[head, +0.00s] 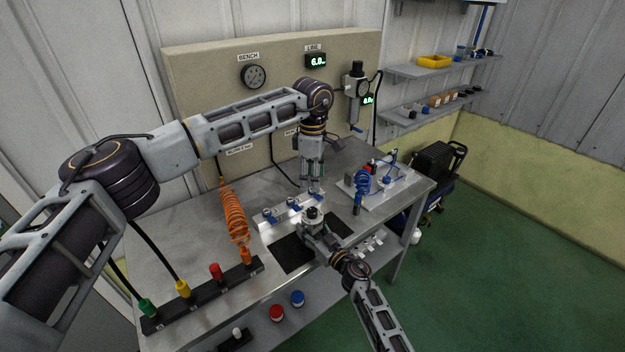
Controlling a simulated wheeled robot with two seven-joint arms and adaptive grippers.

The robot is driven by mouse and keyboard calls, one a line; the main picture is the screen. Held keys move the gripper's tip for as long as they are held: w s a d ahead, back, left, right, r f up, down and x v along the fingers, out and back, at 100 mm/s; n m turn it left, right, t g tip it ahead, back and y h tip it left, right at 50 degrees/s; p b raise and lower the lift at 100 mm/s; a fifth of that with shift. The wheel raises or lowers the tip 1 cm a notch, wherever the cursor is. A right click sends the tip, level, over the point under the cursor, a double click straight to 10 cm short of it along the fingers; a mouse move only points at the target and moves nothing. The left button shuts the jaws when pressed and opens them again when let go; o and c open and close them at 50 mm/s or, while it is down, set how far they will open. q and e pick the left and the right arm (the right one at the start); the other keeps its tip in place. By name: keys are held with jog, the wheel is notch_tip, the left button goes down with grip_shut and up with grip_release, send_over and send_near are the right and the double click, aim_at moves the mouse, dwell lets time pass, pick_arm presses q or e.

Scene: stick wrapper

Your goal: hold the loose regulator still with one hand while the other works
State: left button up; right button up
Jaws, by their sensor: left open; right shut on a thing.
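The loose regulator (313,212), a small grey body with a dark round top, stands upright over the front middle of the bench. My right gripper (314,226) reaches in from the lower right and is shut on it; the fingers hide part of its lower body. My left gripper (314,178) points down from above, open and seemingly empty, a little behind and above the regulator. I cannot tell the exact gap between them.
A metal bench (180,237) carries a black mat (290,254), a white rack with blue fittings (292,208), an orange coiled hose (234,215) and a black strip of coloured connectors (205,293). A blue coil fixture (363,184) stands right. A gauge regulator (360,87) hangs on the back panel.

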jog(key=o, duration=1.5)
jog(key=shift+c, duration=0.2)
jog(key=shift+d, duration=0.1)
jog(key=v, duration=1.2)
jog(key=s+d+r+p, duration=0.2)
jog(key=s+r+p, duration=0.2)
jog(key=p, duration=0.1)
jog(key=shift+d, duration=0.4)
dwell(0.3)
dwell(0.5)
